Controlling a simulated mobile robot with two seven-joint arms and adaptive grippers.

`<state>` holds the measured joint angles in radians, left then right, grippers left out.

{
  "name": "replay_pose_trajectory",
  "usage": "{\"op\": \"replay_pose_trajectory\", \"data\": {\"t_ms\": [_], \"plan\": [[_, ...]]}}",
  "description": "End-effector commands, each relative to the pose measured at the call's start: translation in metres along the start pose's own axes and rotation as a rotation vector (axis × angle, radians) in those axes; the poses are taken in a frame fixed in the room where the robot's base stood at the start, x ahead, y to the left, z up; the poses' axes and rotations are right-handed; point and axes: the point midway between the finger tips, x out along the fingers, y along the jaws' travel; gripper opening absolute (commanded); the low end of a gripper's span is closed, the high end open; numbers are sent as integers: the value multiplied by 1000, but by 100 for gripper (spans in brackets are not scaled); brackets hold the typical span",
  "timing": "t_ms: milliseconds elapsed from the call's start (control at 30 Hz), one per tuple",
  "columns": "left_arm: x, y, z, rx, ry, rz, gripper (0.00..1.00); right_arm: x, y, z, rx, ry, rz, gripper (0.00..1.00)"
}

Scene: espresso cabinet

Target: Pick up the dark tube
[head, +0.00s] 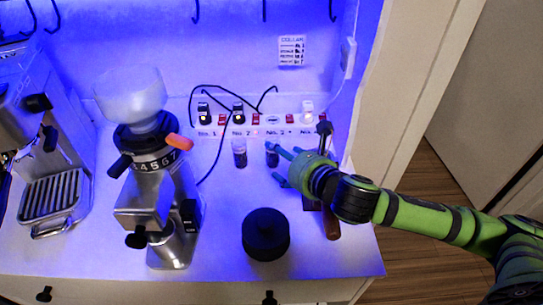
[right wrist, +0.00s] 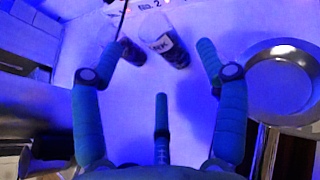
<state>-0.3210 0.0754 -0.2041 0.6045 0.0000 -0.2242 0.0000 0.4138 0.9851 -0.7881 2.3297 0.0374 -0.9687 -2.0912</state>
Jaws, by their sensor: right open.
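Two small dark tubes stand on the cabinet's white worktop, near the back panel. One tube (head: 239,153) is left of my right gripper (head: 276,164); its upper part looks paler. The other tube (head: 271,157) is right by my fingertips and partly covered by them. In the right wrist view a tube with a white label (right wrist: 165,40) lies ahead, between the open fingers (right wrist: 156,58). A darker, blurred tube (right wrist: 130,50) is beside the left finger. My right gripper is open and empty. I cannot tell whether a finger touches a tube. My left gripper is not in view.
A grinder (head: 160,195) and an espresso machine (head: 40,130) stand on the left. A round black object (head: 266,235) sits in front. A wooden-handled tool (head: 331,222) lies below my wrist. Switches and a black cable (head: 215,160) are behind.

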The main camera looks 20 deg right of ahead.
Motion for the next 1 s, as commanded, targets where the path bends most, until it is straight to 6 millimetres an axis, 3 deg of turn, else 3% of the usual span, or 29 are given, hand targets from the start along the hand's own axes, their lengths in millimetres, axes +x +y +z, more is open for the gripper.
{"op": "replay_pose_trajectory", "data": {"t_ms": [300, 533, 833, 867, 1000], "plan": [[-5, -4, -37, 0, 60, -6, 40, 29, 1, 1, 3, 0, 1, 74], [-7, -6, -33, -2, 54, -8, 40, 60, 1, 1, 2, 0, 2, 74], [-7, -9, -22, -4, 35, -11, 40, 64, 1, 0, 0, 1, 2, 74], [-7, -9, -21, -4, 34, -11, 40, 64, 1, 0, 0, 1, 2, 66], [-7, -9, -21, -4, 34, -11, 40, 64, 1, 0, 0, 1, 1, 12]]}}
